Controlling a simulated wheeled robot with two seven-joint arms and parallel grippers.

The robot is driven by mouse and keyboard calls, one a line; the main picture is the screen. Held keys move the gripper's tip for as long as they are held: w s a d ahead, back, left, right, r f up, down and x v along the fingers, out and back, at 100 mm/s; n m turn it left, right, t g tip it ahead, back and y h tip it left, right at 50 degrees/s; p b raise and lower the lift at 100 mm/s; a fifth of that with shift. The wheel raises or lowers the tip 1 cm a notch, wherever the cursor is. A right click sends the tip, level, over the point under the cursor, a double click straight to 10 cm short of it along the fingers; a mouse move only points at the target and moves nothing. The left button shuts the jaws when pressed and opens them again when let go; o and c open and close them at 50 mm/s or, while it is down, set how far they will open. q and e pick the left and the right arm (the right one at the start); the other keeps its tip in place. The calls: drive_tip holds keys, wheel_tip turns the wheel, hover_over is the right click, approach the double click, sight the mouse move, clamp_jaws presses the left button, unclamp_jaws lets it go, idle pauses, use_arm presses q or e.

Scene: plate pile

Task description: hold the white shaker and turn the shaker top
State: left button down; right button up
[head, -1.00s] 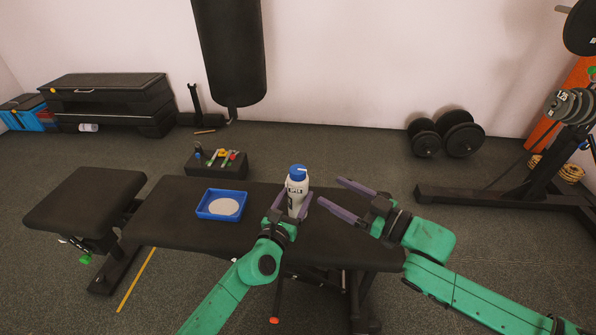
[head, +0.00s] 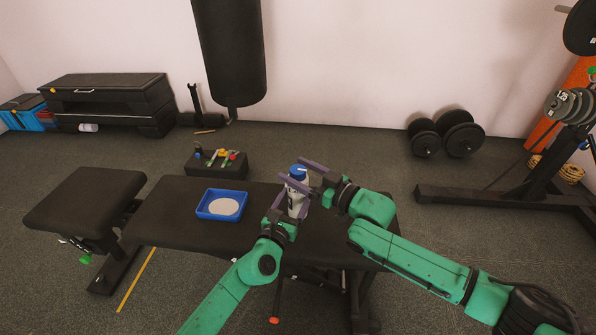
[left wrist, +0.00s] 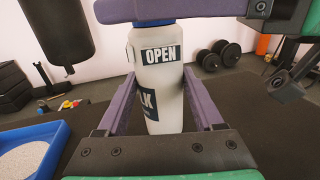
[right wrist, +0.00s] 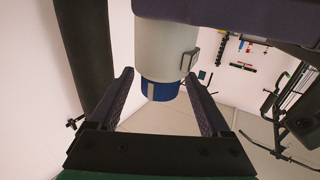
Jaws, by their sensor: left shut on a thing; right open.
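The white shaker (head: 297,203) stands upright on the black bench, with dark labels on its side. In the left wrist view its body (left wrist: 160,95) shows an "OPEN" label. My left gripper (head: 291,212) is shut around the shaker's body. The blue shaker top (head: 298,172) shows in the head view, partly hidden by my right gripper. My right gripper (head: 302,175) is open at the height of the top, with its fingers to either side of it. In the right wrist view the blue top (right wrist: 160,90) is between the two open fingers, apart from both.
A blue tray (head: 203,213) with pale contents sits on the bench (head: 165,228) left of the shaker. A black box (head: 234,171) with several small coloured items stands behind the bench. The bench surface around the tray is clear.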

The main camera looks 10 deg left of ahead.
clamp_jaws()
drive_tip(key=shift+s+a+t, duration=0.3)
drive_tip(key=shift+a, duration=0.25)
drive_tip(key=shift+a+r+m, duration=0.1)
drive_tip(key=shift+m, duration=0.3)
drive_tip(key=shift+m+t+h, duration=0.7)
drive_tip(key=shift+t+h, duration=0.1)
drive_tip(key=shift+t, duration=0.2)
drive_tip(key=m+t+h, duration=0.1)
drive_tip(key=d+m+t+h, duration=0.1)
drive_tip(key=shift+w+h, duration=0.15)
drive_tip(key=shift+h, duration=0.15)
drive_tip(key=shift+w+d+t+h, duration=0.1)
drive_tip(key=shift+d+t+h, duration=0.05)
drive_tip(key=shift+t+h, duration=0.15)
unclamp_jaws()
